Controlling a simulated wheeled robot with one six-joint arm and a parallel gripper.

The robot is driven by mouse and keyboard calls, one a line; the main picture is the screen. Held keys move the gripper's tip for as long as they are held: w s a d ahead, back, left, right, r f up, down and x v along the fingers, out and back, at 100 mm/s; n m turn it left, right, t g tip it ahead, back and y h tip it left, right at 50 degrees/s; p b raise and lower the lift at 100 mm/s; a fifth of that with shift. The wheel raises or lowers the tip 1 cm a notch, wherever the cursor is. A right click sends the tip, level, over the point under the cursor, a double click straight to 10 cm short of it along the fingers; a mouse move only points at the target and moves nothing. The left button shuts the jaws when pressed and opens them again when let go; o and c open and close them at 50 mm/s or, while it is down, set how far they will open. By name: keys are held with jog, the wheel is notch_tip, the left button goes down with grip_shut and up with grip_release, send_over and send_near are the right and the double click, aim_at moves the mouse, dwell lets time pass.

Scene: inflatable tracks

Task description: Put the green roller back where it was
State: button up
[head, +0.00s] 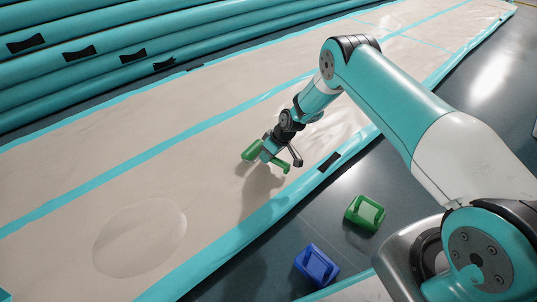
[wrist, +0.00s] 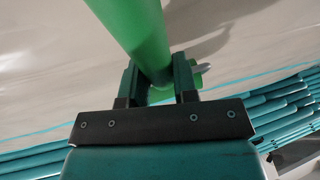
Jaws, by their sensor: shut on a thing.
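My gripper (head: 270,152) is shut on the green roller (head: 250,151), above the beige inflatable track (head: 60,185). In the head view the roller's green end shows to the left of the gripper, and another green part shows below right of it. A shadow falls on the track below. In the wrist view the gripper (wrist: 157,84) has its two fingers on either side of the green roller (wrist: 135,30), which runs up out of the picture. The part between the fingers is partly hidden.
A green box-like holder (head: 365,212) and a blue one (head: 317,265) stand on the dark floor right of the track's teal edge. A round bulge (head: 139,237) rises on the track at lower left. Teal inflatable tubes (head: 100,35) lie at upper left.

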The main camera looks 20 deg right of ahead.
jog(key=shift+f, duration=0.3)
jog(key=o, duration=1.1)
jog(key=shift+c, duration=0.2)
jog(key=p+v, duration=0.9)
jog(key=v, duration=0.8)
jog(key=shift+d+r+p, duration=0.15)
jog(key=shift+p, duration=0.2)
jog(key=shift+s, duration=0.1)
